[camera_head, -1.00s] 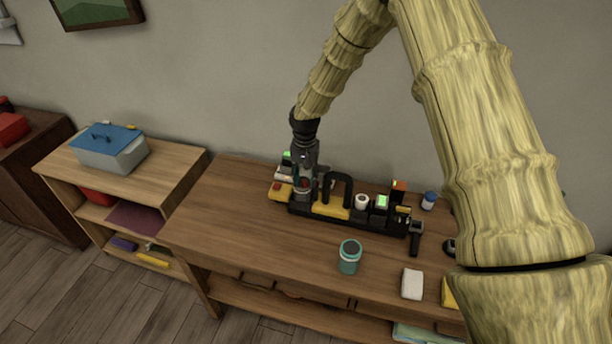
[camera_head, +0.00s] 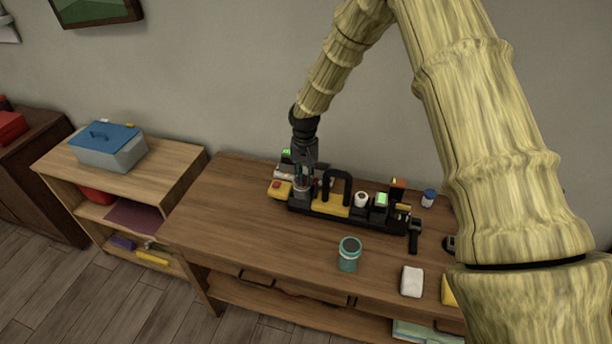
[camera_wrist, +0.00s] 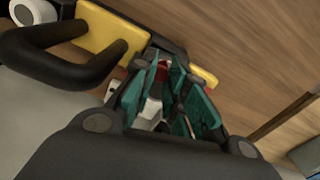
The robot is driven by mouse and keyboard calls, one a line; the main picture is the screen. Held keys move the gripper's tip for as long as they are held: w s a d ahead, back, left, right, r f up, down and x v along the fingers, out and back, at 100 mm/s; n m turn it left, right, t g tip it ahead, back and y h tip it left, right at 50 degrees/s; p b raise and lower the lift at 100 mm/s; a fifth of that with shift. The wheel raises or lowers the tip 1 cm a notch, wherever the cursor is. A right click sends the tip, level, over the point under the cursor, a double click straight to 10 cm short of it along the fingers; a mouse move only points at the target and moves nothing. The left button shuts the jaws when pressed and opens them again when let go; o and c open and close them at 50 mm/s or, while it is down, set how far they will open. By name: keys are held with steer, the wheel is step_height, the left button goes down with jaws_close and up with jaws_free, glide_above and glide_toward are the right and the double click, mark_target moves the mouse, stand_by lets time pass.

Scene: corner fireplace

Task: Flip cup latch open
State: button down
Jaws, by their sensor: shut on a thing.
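A long black fixture (camera_head: 330,208) with a row of small parts lies near the back of the wooden table. My gripper (camera_head: 302,184) points down at a grey, cup-like part (camera_head: 300,194) at its left end. In the wrist view the teal fingers of my gripper (camera_wrist: 168,98) are closed around a small part with a red piece (camera_wrist: 161,72) and a pale grey piece (camera_wrist: 152,110). I take this to be the cup latch. The fingers hide much of it, so its exact position is unclear.
A black arched handle (camera_head: 337,182) on a yellow base stands just right of my gripper. A yellow box with a red button (camera_head: 280,189) is close on its left. A teal jar (camera_head: 349,254) and a white block (camera_head: 412,282) stand in front. The table's left front is clear.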

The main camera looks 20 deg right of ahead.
steer(key=s+n, duration=0.1)
steer(key=n, duration=0.2)
steer(key=s+d+n+b, duration=0.1)
steer(key=n, duration=0.3)
steer(key=s+d+n, duration=0.1)
steer(key=n, duration=0.2)
steer(key=shift+d+n, duration=0.1)
steer(key=shift+n, duration=0.3)
stand_by(0.3)
steer(key=c, duration=1.4)
jaws_free()
steer(key=shift+r, duration=4)
